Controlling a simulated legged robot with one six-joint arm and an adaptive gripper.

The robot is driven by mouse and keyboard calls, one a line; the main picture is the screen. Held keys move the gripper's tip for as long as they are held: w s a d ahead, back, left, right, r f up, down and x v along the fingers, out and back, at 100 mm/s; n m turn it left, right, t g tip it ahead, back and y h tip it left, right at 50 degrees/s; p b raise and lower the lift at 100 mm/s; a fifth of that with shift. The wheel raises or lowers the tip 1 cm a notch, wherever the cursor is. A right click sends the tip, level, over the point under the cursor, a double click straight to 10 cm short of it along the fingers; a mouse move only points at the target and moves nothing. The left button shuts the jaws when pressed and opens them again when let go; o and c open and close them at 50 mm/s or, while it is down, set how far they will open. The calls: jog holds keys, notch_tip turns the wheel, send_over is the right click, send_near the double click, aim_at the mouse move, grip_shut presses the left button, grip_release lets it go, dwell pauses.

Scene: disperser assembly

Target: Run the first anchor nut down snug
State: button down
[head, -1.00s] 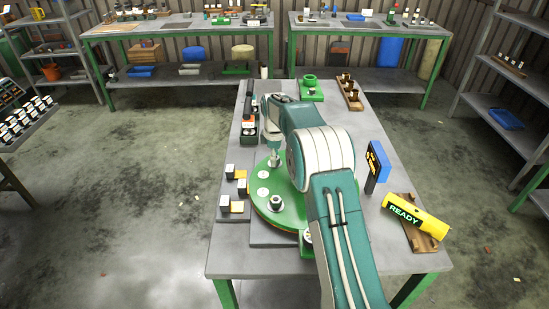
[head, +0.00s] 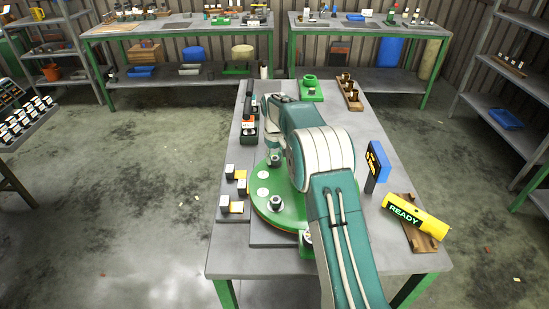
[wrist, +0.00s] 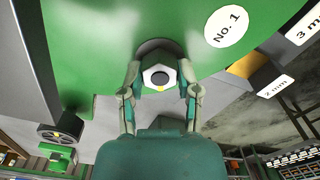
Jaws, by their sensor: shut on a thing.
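The anchor nut (wrist: 160,77) is a pale hex nut with a dark bore, on the green disc in the wrist view. My gripper (wrist: 160,88) has a finger on each side of it and is shut on it. The disc carries a round white "No. 1" label (wrist: 227,26) just right of the nut. In the head view the green disc (head: 262,206) lies on the table, partly behind my arm. The gripped nut is not clearly seen there.
Small blocks with labels (head: 240,186) stand left of the disc. A yellow cylinder reading "READY" (head: 415,218) lies on a wooden rest at the right, near a blue-backed upright panel (head: 378,162). A green block (head: 310,91) and a wooden rack (head: 350,93) stand at the far end.

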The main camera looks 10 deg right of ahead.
aim_at(274, 158)
jog(key=m, duration=0.6)
jog(key=shift+f+m, duration=0.15)
jog(key=shift+m, duration=0.15)
dwell(0.5)
jog(key=shift+c, duration=1.6)
grip_release()
notch_tip(274, 158, up, 12)
jog(key=shift+a, duration=0.1)
